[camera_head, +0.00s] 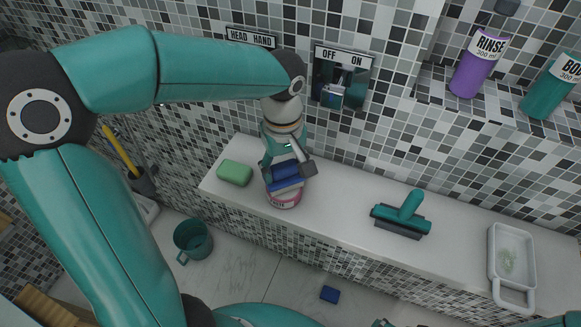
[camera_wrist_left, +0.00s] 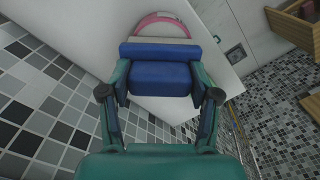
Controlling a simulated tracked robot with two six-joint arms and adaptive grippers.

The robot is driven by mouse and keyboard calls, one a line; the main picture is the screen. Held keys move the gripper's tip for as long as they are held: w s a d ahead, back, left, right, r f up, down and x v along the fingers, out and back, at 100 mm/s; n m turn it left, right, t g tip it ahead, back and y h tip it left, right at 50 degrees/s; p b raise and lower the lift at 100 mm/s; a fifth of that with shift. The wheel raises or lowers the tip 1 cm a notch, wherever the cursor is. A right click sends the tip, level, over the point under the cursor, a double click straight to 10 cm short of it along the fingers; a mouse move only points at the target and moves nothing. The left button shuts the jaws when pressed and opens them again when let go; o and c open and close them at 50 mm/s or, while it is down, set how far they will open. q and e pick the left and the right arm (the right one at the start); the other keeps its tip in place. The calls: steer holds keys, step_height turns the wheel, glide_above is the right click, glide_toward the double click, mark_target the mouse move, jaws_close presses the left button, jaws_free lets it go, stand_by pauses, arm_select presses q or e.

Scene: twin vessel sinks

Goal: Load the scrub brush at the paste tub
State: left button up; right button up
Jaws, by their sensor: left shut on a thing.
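The blue scrub brush (camera_head: 285,178) is held at the paste tub by my left gripper (camera_head: 288,165), which is shut on it. The brush also shows in the left wrist view (camera_wrist_left: 160,77), between the two fingers. The paste tub (camera_head: 284,200), pink and white, stands on the white ledge under the brush. Its pink rim (camera_wrist_left: 162,22) shows beyond the brush in the left wrist view. The brush covers most of the tub's top, and I cannot tell whether its bristles touch the paste. My right gripper is not clearly in view.
A green sponge (camera_head: 235,172) lies left of the tub on the ledge (camera_head: 340,198). A teal T-handled tool (camera_head: 405,213) and a white tray (camera_head: 512,262) lie to the right. A teal mug (camera_head: 193,240) and small blue block (camera_head: 330,294) are below. Bottles (camera_head: 478,66) stand on the upper shelf.

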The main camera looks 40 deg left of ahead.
mark_target(284, 165)
arm_select(q)
steer(key=shift+r+p, duration=2.65)
steer(key=shift+r, duration=0.85)
steer(key=shift+f, duration=0.1)
